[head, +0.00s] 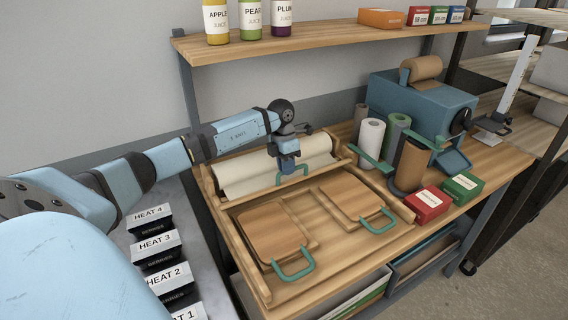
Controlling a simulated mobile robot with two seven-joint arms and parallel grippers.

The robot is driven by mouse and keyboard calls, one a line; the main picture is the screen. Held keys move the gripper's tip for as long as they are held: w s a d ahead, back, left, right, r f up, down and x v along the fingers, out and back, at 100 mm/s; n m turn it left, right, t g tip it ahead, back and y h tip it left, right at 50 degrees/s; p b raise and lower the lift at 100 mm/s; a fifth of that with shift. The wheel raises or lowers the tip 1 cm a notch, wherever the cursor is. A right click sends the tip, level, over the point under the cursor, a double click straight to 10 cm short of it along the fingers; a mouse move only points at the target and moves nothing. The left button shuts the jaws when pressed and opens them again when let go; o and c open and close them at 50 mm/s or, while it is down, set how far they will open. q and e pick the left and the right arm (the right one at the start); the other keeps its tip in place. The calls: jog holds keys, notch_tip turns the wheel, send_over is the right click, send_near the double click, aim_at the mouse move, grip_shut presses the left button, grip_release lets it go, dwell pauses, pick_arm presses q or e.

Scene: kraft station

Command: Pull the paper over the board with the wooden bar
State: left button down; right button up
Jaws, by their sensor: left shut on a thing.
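A white paper roll (250,169) lies across the back of a wooden frame on the bench. Its front edge runs along a wooden bar (318,169) with a green handle (293,178). My left gripper (288,168) points down at the middle of the bar and is shut on the green handle. Two wooden boards with green handles lie inside the frame in front of the bar: the left board (270,232) and the right board (350,199). The boards' tops are bare of paper. My right gripper is not in view.
Paper rolls (370,145), a blue machine (425,100), a red box (428,204) and a green box (463,187) stand right of the frame. A shelf (320,42) with juice bottles is above the back. Several labelled HEAT boxes (158,246) stand at left.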

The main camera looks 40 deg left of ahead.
pick_arm(q)
jog(key=s+d, duration=0.3)
jog(key=d, duration=0.9)
jog(key=s+d+p, duration=0.1)
jog(key=s+d, duration=0.3)
jog(key=d, duration=0.8)
jog(key=shift+d, duration=0.15)
jog(key=c, duration=1.1)
grip_release()
jog(key=shift+r, duration=0.1)
jog(key=a+r, duration=0.1)
jog(key=r, duration=0.3)
jog(key=r+b, duration=0.1)
jog(key=r, duration=0.4)
jog(key=a+r, duration=0.1)
jog(key=r, duration=0.3)
jog(key=shift+w+a+r, duration=0.25)
jog(key=shift+w+a, duration=0.05)
jog(key=shift+w, duration=0.05)
